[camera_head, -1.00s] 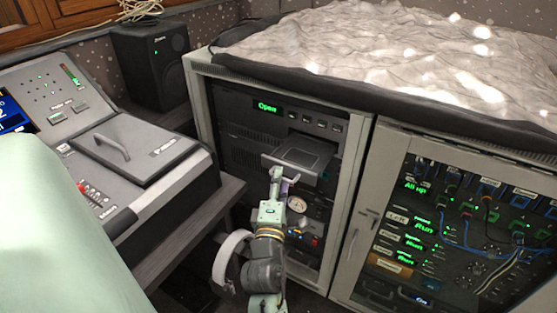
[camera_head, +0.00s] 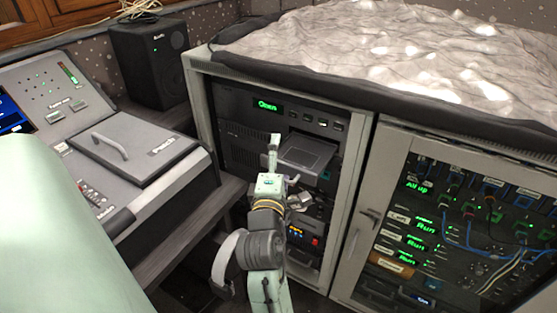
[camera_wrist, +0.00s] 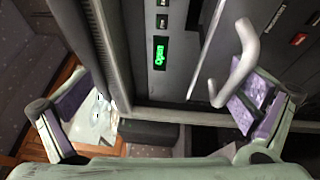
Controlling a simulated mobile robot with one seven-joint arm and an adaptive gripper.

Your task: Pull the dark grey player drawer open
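The dark grey player drawer (camera_head: 308,150) sticks out of the left rack in the head view, under a green display that reads "Open". Its light handle (camera_wrist: 240,62) shows in the wrist view, in front of the drawer's edge and close beside the right-hand finger. I cannot tell whether they touch. My gripper (camera_head: 274,150) is at the drawer's left front corner in the head view and hides part of its front. In the wrist view my gripper (camera_wrist: 155,112) has its purple-padded fingers wide apart, with nothing held between them.
The left rack's pale frame (camera_head: 352,180) stands right of the drawer. A second rack with a glass door (camera_head: 455,215) is farther right. A lighting desk (camera_head: 130,155) and a black speaker (camera_head: 150,65) are on the left. A rumpled cover lies over the racks.

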